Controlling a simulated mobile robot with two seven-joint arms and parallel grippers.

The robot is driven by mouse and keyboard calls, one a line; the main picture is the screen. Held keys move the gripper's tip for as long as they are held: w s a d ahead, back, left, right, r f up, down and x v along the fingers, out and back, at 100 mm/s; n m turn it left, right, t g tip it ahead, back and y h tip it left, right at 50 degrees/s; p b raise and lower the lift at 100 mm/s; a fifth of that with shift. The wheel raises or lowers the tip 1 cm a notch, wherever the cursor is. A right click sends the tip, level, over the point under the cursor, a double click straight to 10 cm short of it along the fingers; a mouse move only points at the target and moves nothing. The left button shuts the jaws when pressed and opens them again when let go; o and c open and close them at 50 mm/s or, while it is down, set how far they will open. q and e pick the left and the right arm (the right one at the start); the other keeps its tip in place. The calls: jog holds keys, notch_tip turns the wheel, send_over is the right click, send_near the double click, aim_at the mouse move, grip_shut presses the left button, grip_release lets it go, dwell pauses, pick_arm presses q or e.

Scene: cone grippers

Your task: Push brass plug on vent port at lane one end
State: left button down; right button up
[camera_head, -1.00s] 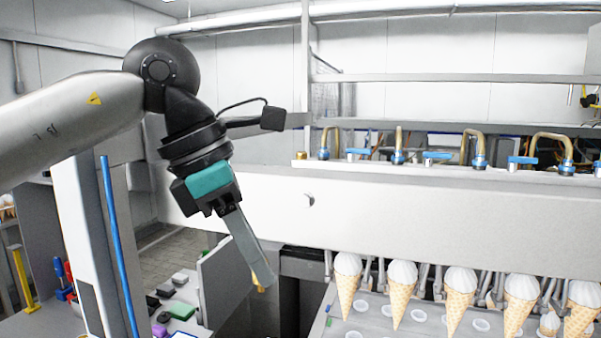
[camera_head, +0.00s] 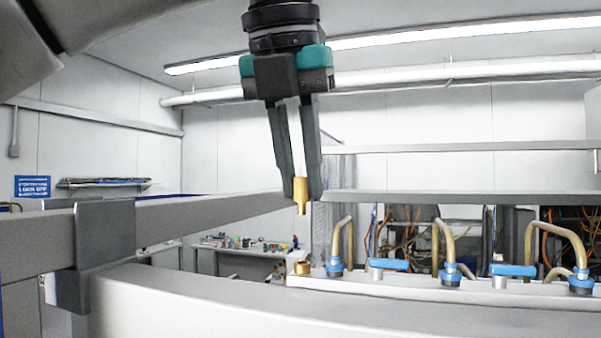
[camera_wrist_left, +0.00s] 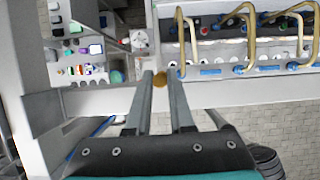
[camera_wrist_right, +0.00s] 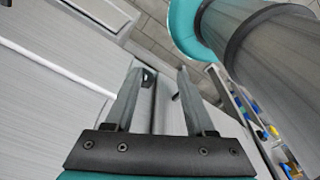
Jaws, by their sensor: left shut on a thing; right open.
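My left gripper (camera_head: 301,190) points down and is shut on the brass plug (camera_head: 301,194), whose narrow end hangs below the fingertips. The plug also shows between the fingertips in the left wrist view (camera_wrist_left: 160,80). Below it in the head view, a short brass vent port (camera_head: 303,268) stands at the left end of the valve rail, and a gap separates plug and port. In the left wrist view I cannot make out the port apart from the plug. My right gripper (camera_wrist_right: 160,75) is open and empty in its wrist view.
Blue-handled valves (camera_head: 390,264) and bent brass pipes (camera_head: 450,245) stand on the rail just right of the port. A grey beam (camera_head: 220,305) runs in front. A shelf rail (camera_head: 430,197) crosses behind at fingertip height. A cluttered bench (camera_head: 240,248) lies farther back.

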aim_at(300, 196)
pick_arm(q)
jog(key=shift+s, duration=0.1)
jog(key=shift+f+b, duration=0.4)
jog(key=shift+f, duration=0.1)
jog(key=shift+f+b, duration=0.5)
jog(key=shift+f, duration=0.15)
jog(key=shift+f+b, duration=0.55)
jog(key=shift+f, duration=0.1)
pick_arm(e)
jog(key=s+f, duration=0.2)
jog(key=f, duration=0.1)
jog(key=shift+s+a, duration=0.1)
jog(key=shift+s+r, duration=0.15)
jog(key=shift+s, duration=0.1)
pick_arm(q)
jog(key=shift+f+b, duration=0.85)
jog(key=shift+f, duration=0.4)
pick_arm(e)
jog(key=shift+f, duration=1.05)
pick_arm(q)
jog(key=c, duration=0.7)
grip_release()
